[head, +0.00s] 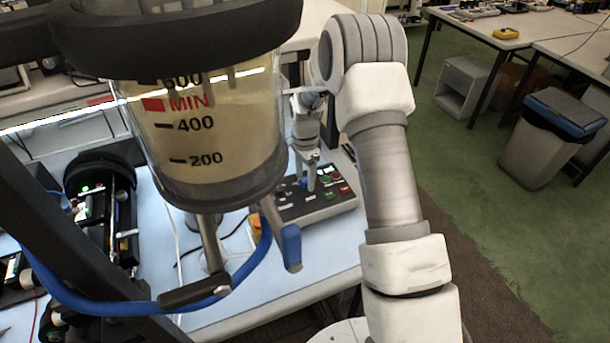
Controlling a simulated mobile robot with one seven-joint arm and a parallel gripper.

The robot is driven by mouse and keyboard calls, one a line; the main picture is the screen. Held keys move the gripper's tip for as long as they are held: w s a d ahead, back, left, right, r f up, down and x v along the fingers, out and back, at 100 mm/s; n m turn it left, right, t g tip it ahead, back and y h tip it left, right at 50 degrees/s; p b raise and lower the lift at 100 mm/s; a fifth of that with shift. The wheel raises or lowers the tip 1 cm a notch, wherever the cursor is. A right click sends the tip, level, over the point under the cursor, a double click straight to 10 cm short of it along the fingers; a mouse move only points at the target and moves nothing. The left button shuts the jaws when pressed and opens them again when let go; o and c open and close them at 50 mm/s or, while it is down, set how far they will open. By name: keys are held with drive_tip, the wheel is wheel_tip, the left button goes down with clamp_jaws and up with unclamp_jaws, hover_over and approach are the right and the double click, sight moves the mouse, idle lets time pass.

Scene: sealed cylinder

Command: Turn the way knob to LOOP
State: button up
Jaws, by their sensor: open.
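A dark control box (330,205) with several coloured buttons and small knobs sits on the light blue bench top, behind and right of the large cylinder. My gripper (311,183) points down over the left-middle part of this box, with its fingers close to the panel. It is open. I cannot tell whether the fingers touch anything or stand around a knob. The labels are too small to read, so I cannot make out the way knob or its setting; it may be hidden by the gripper.
A clear cylinder (225,150) of pale liquid, marked MIN, stands large in front. Below it are a black-handled lever (195,291), a blue-ended lever (290,246) and a blue hose (130,306). Black equipment (105,205) stands at left.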

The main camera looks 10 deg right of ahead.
clamp_jaws()
drive_tip(key=shift+n+b, duration=0.3)
drive_tip(key=shift+f+n+b, duration=0.15)
drive_tip(key=shift+n+b, duration=0.55)
drive_tip(key=shift+n, duration=0.2)
drive_tip(key=n+b, duration=0.2)
drive_tip(key=n, duration=0.1)
drive_tip(key=shift+n, duration=0.3)
drive_tip(key=n+b, duration=0.1)
drive_tip(key=n, duration=0.2)
drive_tip(key=shift+n, duration=0.3)
drive_tip(key=shift+n+b, duration=0.6)
drive_tip(key=shift+n, duration=1.5)
drive_tip(key=shift+r, duration=0.2)
